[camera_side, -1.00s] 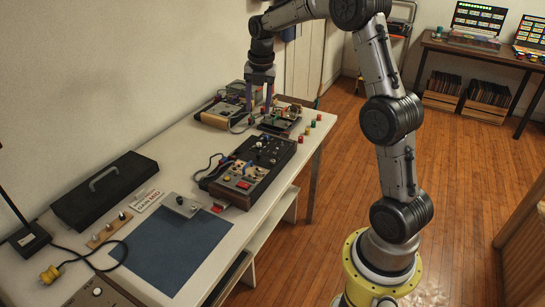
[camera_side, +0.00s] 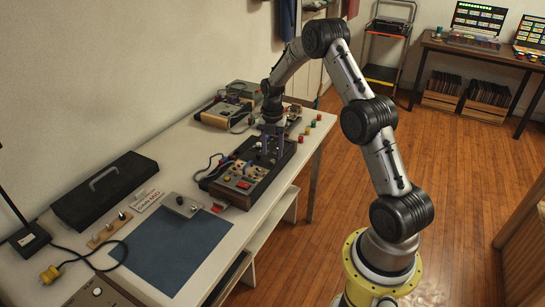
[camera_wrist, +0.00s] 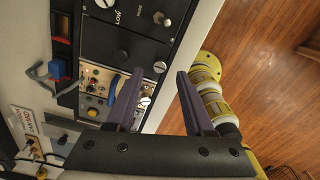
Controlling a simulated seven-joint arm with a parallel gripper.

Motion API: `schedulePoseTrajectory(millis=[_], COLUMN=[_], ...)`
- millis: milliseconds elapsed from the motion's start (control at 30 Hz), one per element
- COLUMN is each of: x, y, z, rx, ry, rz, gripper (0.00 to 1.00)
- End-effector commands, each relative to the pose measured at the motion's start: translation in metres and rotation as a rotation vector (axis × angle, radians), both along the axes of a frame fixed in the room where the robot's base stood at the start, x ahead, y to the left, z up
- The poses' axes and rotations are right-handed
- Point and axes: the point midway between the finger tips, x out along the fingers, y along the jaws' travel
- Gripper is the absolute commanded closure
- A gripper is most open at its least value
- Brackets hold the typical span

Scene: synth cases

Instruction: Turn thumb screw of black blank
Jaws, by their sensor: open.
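A dark rack with wooden ends (camera_side: 232,193) lies on the white table. In the wrist view its black panels (camera_wrist: 108,38) fill the top middle; one reads "LOW" and another carries a small dark round part. I cannot tell for sure which is the blank. A silver thumb screw (camera_wrist: 160,67) sits at the right end of the lower black panel, between my fingertips in the picture. Contact is not visible.
On the table are a blue mat (camera_side: 172,247), a grey pedal box (camera_side: 181,205), a black case (camera_side: 104,189) and cables. Small coloured pots (camera_side: 313,123) stand at the far edge.

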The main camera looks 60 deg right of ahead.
Motion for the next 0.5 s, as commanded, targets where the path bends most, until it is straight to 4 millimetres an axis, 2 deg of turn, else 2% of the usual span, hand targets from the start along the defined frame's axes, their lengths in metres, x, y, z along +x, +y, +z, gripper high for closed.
schedulePoseTrajectory(millis=[33,200,500], x=[-0.001,0.000,0.000], y=[0.001,0.000,0.000], z=[-0.009,-0.026,-0.032], rx=[0.001,0.001,-0.001], ry=[0.002,0.001,-0.001], rz=[0.000,0.000,0.000], gripper=[0.47,0.47,0.47])
